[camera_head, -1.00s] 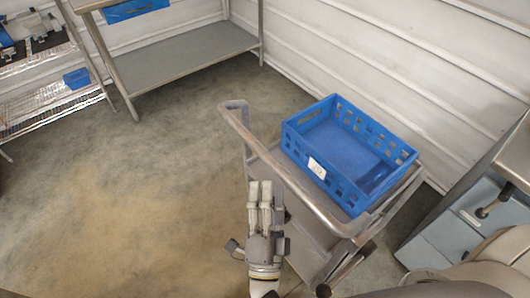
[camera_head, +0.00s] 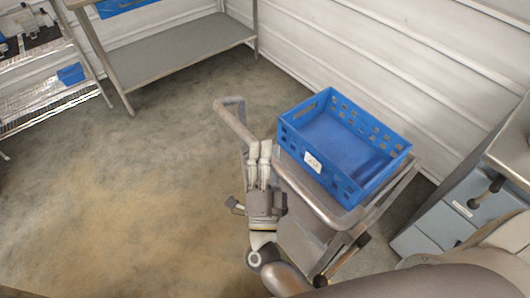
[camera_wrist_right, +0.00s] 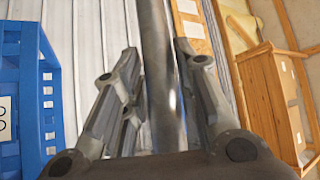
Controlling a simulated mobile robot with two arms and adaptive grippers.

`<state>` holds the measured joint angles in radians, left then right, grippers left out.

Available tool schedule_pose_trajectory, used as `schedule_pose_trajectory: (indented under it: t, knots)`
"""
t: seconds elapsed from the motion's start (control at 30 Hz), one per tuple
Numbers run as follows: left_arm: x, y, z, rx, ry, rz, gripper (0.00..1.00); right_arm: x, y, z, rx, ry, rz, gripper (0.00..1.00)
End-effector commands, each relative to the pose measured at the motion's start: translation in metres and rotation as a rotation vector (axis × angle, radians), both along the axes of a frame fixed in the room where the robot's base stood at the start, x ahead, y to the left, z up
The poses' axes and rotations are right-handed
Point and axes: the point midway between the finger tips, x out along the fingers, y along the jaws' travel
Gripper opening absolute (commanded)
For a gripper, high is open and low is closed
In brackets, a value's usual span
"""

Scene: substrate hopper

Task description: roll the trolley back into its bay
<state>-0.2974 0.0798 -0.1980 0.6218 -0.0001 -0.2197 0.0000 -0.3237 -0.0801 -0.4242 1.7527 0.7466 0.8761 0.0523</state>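The trolley (camera_head: 317,197) is a grey metal cart with a tubular handle rail, right of centre in the head view. A blue perforated crate (camera_head: 297,148) with a white label sits on top of it. My right gripper (camera_head: 260,148) reaches the handle rail, fingers pointing away from me. In the right wrist view the rail (camera_wrist_right: 160,75) passes between the two fingers, which look open around it without a clear grip. The crate's side (camera_wrist_right: 38,100) shows at the left there. My left gripper is out of view. I cannot make out a marked bay.
A grey table with a lower shelf (camera_head: 185,52) stands at the back left, beside a wire rack (camera_head: 50,98) with a small blue bin (camera_head: 71,74). A grey drawer cabinet (camera_head: 450,215) stands right of the trolley. A ribbed white wall (camera_head: 400,60) runs behind. The floor at left is clear.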

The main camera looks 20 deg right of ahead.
Motion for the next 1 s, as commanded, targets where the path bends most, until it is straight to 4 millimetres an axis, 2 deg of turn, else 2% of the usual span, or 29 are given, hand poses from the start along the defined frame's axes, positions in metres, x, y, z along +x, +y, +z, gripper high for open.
schedule_pose_trajectory:
  t: [0.03, 0.17, 0.43, 0.57, 0.77, 1.0]
  knots:
    - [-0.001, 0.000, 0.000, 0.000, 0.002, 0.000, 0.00, 0.000, 0.000, 0.000, 0.000, 0.000, 0.000, 0.17]
    - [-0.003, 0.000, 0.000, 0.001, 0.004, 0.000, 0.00, 0.000, 0.000, 0.000, 0.000, 0.000, 0.000, 0.01]
    - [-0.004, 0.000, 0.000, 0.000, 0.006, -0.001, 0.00, 0.000, -0.001, 0.000, 0.000, 0.000, 0.000, 0.00]
    - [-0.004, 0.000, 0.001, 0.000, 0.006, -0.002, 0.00, 0.002, -0.008, 0.000, -0.002, 0.000, -0.002, 0.00]
    - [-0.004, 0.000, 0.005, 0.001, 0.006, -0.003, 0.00, 0.013, -0.036, 0.002, -0.003, -0.002, -0.005, 0.00]
    - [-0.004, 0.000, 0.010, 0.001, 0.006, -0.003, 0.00, 0.034, -0.095, 0.003, -0.004, -0.006, -0.008, 0.00]
